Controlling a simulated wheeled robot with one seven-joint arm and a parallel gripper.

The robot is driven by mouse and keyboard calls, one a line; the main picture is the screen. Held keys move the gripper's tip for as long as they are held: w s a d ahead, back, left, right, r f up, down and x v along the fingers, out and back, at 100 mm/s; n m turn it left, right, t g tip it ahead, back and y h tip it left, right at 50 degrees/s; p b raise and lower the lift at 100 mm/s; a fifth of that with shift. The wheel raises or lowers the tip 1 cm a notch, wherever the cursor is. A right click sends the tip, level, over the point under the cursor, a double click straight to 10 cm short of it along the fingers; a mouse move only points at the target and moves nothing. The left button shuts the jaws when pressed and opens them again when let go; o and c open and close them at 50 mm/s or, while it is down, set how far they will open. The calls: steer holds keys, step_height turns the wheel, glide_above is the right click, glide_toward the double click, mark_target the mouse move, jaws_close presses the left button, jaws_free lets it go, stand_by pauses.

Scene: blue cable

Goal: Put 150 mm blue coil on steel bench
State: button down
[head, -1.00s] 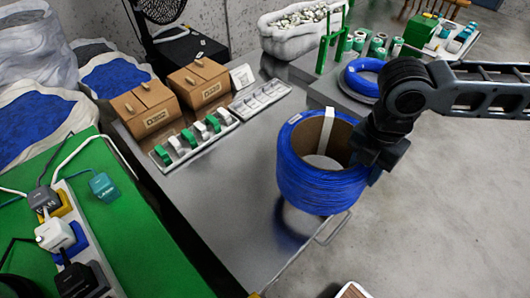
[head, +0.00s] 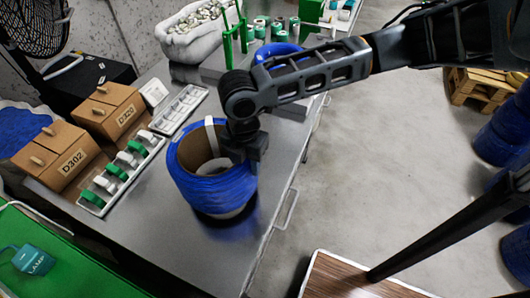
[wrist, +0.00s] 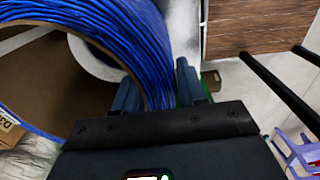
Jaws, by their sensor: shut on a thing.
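The blue coil (head: 215,187) is wound on a brown cardboard core with a white strap over its rim. It is upright over the steel bench (head: 165,240), near the bench's front edge. A dark shadow or reflection lies below it; I cannot tell for sure whether its base touches the bench. My gripper (head: 243,150) is shut on the coil's right wall. In the wrist view the coil (wrist: 130,40) passes between the two fingers of my gripper (wrist: 160,88). A second, smaller blue coil (head: 277,52) lies farther back, partly hidden by my arm.
Two cardboard boxes (head: 58,155) (head: 108,108), a tray of green and white rolls (head: 122,172) and a pale tray (head: 180,110) stand left of the coil. A white tub (head: 200,35) is behind. A bench handle (head: 287,210) sticks out at right. Bare steel lies in front.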

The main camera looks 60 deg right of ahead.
steer(key=shift+w+a+f, duration=0.2)
steer(key=shift+w+f, duration=0.05)
steer(key=shift+w, duration=0.15)
steer(key=shift+w+a+f, duration=0.15)
steer(key=shift+w+f, duration=0.05)
steer(key=shift+w, duration=0.2)
steer(key=shift+f, duration=2)
steer(key=c, duration=0.6)
jaws_free()
steer(key=shift+s+f, duration=0.1)
steer(key=shift+c, duration=0.2)
step_height(320, 180, up, 12)
steer(key=shift+r, duration=0.1)
